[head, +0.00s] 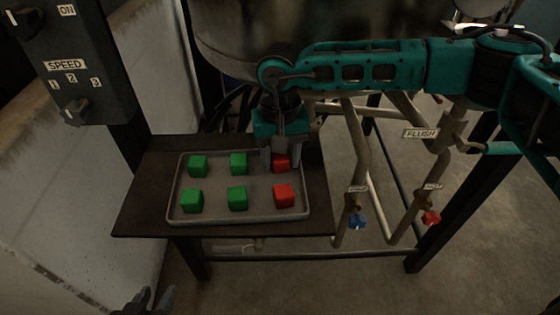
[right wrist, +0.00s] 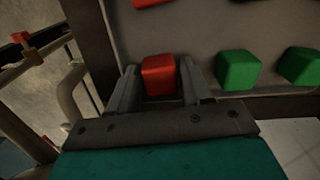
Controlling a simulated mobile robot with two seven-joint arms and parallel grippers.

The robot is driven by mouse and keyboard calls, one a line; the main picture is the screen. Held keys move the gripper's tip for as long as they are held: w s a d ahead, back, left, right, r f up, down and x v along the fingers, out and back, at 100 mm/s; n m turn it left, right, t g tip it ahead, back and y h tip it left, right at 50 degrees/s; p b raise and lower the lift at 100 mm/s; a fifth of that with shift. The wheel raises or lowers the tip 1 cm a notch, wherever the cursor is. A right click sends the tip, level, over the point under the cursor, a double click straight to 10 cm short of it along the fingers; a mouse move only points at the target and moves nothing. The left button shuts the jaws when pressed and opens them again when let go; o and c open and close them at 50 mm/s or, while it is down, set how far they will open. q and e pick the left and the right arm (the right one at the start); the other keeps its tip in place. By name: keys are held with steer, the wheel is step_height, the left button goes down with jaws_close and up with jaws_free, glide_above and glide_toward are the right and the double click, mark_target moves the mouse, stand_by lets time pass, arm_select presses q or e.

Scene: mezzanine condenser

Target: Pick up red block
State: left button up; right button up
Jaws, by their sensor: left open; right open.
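A red block (head: 281,162) sits at the back right of a grey tray (head: 215,217). My right gripper (head: 279,164) reaches down over it, fingers open. In the right wrist view the red block (right wrist: 158,74) lies between the two open fingers of my right gripper (right wrist: 158,88), and no grip on it shows. A second red block (head: 284,195) sits at the front right of the tray; its edge shows at the top of the right wrist view (right wrist: 150,2). My left gripper (head: 146,300) shows only partly at the bottom edge of the head view, open and empty, away from the tray.
Several green blocks (head: 238,163) sit in the left and middle of the tray. The tray lies on a dark table (head: 148,213). A large metal vessel (head: 230,45) stands behind. Pipes with a blue valve (head: 357,221) and a red valve (head: 431,217) stand to the right.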

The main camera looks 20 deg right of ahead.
steer(key=c, duration=0.7)
steer(key=shift+c, duration=0.2)
steer(key=shift+r, duration=0.15)
